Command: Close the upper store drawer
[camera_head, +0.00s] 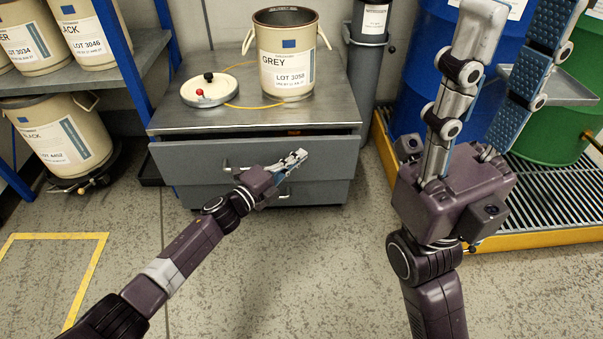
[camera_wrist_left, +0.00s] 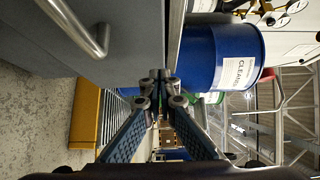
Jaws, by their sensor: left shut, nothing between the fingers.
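The store cabinet (camera_head: 240,112) is grey, with two drawers. The upper drawer (camera_head: 335,155) stands partly out, with a dark gap behind the top of its front. Its bar handle shows partly, left of my left gripper. The lower drawer (camera_head: 325,193) sits further back, below it. My left gripper (camera_head: 301,154) is shut and empty, in front of the upper drawer's face; I cannot tell if it touches. In the left wrist view, its fingers (camera_wrist_left: 160,78) meet beside a grey front with a metal handle (camera_wrist_left: 88,30). My right gripper (camera_head: 522,12) is raised at the right, fingers spread.
A GREY-labelled pail (camera_head: 287,65) and its lid (camera_head: 208,90) stand on the cabinet top. A shelf with pails is at the left. Blue and green drums stand on a yellow-edged grate (camera_head: 540,238) at the right. The floor before the cabinet is clear.

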